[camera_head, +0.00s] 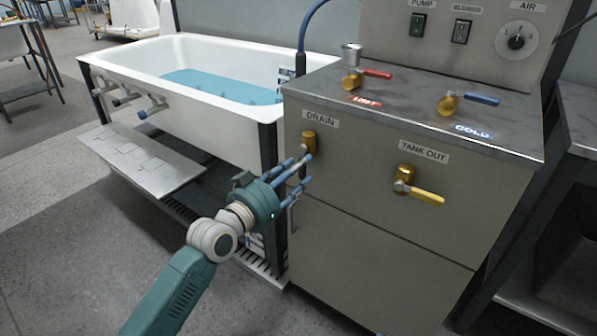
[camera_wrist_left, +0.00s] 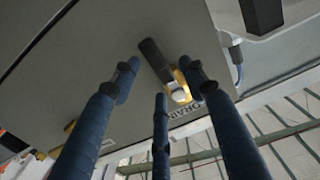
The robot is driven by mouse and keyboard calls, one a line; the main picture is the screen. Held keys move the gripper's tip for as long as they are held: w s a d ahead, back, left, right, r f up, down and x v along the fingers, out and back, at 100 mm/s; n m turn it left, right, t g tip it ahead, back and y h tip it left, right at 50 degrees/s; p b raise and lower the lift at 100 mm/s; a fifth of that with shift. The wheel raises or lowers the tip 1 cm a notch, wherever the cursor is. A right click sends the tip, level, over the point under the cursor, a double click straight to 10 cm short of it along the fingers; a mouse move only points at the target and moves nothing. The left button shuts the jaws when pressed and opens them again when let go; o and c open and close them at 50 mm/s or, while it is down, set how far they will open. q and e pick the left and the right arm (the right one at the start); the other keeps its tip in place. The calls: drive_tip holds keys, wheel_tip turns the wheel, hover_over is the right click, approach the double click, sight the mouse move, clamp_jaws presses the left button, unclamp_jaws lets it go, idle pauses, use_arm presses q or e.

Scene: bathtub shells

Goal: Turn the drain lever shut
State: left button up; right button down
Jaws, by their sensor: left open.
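The drain valve (camera_head: 309,142) is a brass body on the grey cabinet front, below the DRAIN label (camera_head: 320,120). In the left wrist view its brass body (camera_wrist_left: 181,90) carries a dark lever (camera_wrist_left: 156,60). In the head view the lever is mostly hidden by blue fingers, just below the brass. My left gripper (camera_head: 301,173) is at the lever, and its fingers are spread. In the left wrist view the gripper (camera_wrist_left: 160,82) has its fingertips around the lever and valve with gaps between them; contact cannot be told. My right gripper is not in view.
The TANK OUT valve (camera_head: 405,182) with a yellow lever is to the right. Red (camera_head: 372,74) and blue (camera_head: 482,99) levers stand on the cabinet top (camera_head: 420,108). The white tub (camera_head: 190,114), holding blue water, is at the left. Grey floor is open at front left.

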use_arm(q)
drive_tip(key=shift+w+d, duration=0.2)
drive_tip(key=shift+w, duration=0.05)
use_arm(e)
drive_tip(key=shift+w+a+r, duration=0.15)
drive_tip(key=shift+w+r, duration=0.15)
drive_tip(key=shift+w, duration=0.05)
use_arm(q)
drive_tip(key=shift+c, duration=0.5)
clamp_jaws()
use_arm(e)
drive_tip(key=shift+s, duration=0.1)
